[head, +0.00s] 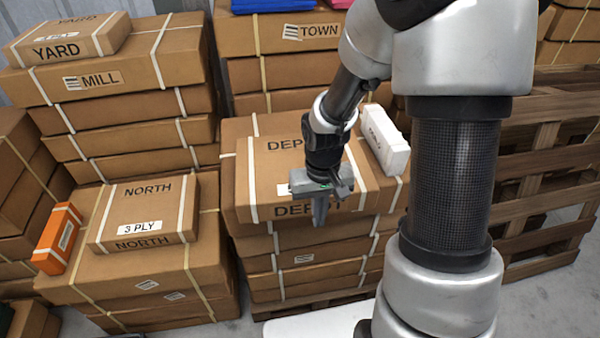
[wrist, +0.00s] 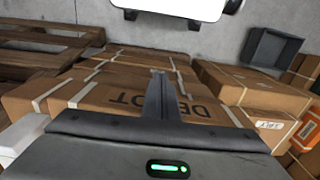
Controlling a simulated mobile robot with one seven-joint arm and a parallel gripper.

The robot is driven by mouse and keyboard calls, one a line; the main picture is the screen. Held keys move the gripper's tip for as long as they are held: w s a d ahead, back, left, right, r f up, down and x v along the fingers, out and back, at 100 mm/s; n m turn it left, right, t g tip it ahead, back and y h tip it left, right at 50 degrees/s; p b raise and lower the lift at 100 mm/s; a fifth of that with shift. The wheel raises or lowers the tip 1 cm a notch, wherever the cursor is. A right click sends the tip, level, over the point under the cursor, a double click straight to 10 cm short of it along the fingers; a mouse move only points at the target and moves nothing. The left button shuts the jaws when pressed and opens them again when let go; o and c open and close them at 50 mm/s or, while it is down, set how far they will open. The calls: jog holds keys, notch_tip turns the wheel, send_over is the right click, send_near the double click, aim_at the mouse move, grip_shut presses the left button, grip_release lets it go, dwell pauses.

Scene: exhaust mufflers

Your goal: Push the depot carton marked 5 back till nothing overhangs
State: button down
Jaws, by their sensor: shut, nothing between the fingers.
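The DEPOT carton (head: 262,172) lies on top of the middle stack in the head view, with two pale straps. A strip of the carton beneath (head: 232,130) shows behind it, and its front edge appears to stick out past the stack below. The number on its white label is hidden behind my gripper. My gripper (head: 321,222) is shut and empty, fingers pointing down at the carton's front side, covering part of the front DEPOT lettering. The carton also shows in the wrist view (wrist: 130,103), lettering upside down, beyond my fingers (wrist: 162,90). I cannot tell whether they touch it.
A white box (head: 386,140) lies at the carton's right edge. The NORTH carton (head: 145,210) and an orange box (head: 57,238) are on the left stack. The TOWN stack (head: 275,38) stands behind. Wooden pallets (head: 540,190) stand at right.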

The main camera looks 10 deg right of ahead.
aim_at(301, 160)
jog(key=shift+w+a+p, duration=0.15)
jog(key=shift+w+p, duration=0.1)
jog(key=shift+w, duration=4.4)
jog(key=shift+w+a+p, duration=0.1)
jog(key=shift+w+p, duration=0.1)
jog(key=shift+w, duration=4.4)
jog(key=shift+s+r+p, duration=0.1)
jog(key=shift+s+r, duration=0.25)
jog(key=shift+s, duration=0.35)
jog(key=shift+s+r+p, duration=0.15)
jog(key=shift+s+r, duration=0.15)
jog(key=shift+s, duration=0.35)
jog(key=shift+s+r+p, duration=0.1)
jog(key=shift+s+r, duration=0.25)
jog(key=shift+s, duration=0.35)
jog(key=shift+r+p, duration=2.65)
jog(key=shift+r, duration=1.35)
